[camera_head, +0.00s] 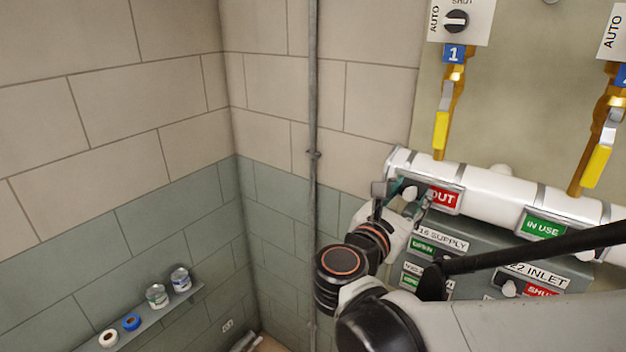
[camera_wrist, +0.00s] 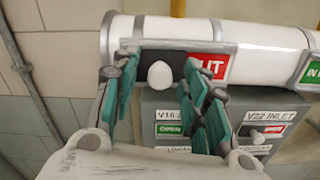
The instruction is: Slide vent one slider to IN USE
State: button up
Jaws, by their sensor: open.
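The vent one slider is on the left end of the white pipe (camera_head: 485,181), below the tag numbered 1. Its white round knob (camera_wrist: 160,75) sits at the left of a dark strip in a metal frame. The red OUT sign (camera_head: 444,198) shows right of the knob, and a finger partly covers it in the wrist view (camera_wrist: 210,66). My gripper (camera_head: 403,196) is open at the slider, with one teal finger on each side of the knob. I cannot tell whether either finger touches it.
A second slider to the right shows green IN USE (camera_head: 543,226). Below the pipe is a grey box (camera_head: 458,262) with labelled smaller sliders, including V22 INLET. Yellow-handled valves (camera_head: 441,130) stand above. A shelf with cans (camera_head: 157,295) and tape rolls is at lower left.

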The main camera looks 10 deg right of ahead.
jog(key=shift+w+a, duration=0.1)
grip_shut()
jog(key=s+d+p, duration=0.1)
jog(key=s+d, duration=0.3)
jog(key=shift+d, duration=0.2)
jog(key=shift+w+a, duration=0.1)
jog(key=shift+c, duration=0.6)
grip_release()
jog(key=shift+f, duration=0.1)
